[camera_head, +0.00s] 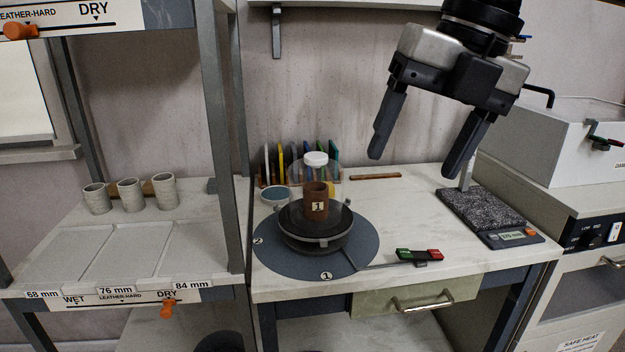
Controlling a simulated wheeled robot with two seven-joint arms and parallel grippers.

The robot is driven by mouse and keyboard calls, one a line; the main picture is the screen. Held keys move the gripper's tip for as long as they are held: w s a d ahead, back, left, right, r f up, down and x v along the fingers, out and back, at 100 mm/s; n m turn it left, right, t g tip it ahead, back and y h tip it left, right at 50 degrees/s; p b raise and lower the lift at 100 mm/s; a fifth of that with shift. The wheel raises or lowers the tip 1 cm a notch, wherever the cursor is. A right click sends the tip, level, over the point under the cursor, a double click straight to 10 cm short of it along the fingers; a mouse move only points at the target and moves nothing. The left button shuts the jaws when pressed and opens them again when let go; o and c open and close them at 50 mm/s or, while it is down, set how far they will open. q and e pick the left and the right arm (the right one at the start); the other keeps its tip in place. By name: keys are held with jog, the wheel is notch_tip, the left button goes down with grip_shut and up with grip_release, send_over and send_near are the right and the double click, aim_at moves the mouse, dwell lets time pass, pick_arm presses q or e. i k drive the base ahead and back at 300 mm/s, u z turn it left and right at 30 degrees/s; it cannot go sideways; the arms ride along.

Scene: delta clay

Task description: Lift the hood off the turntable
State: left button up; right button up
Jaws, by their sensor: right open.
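The turntable (316,240) is a dark round wheel on the blue-grey mat, near the left end of the bench. A brown cylinder marked 1 (317,201) stands upright at its middle. The hood appears to be the faint clear cover with a white knob (316,158) on top; its lower edge is hard to make out. It appears over or just behind the brown cylinder. My right gripper (416,160) is open and empty, pointing down, in the air above and right of the hood. My left gripper is out of view.
A round blue-grey mat (356,246) lies under the turntable. A green-and-red switch (419,255) and a dark scale (489,213) are to the right. Coloured slabs stand in a rack behind. A shelf post (222,140) rises at left; three grey cups stand beyond it.

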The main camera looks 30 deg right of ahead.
aim_at(315, 180)
jog(key=i, duration=0.95)
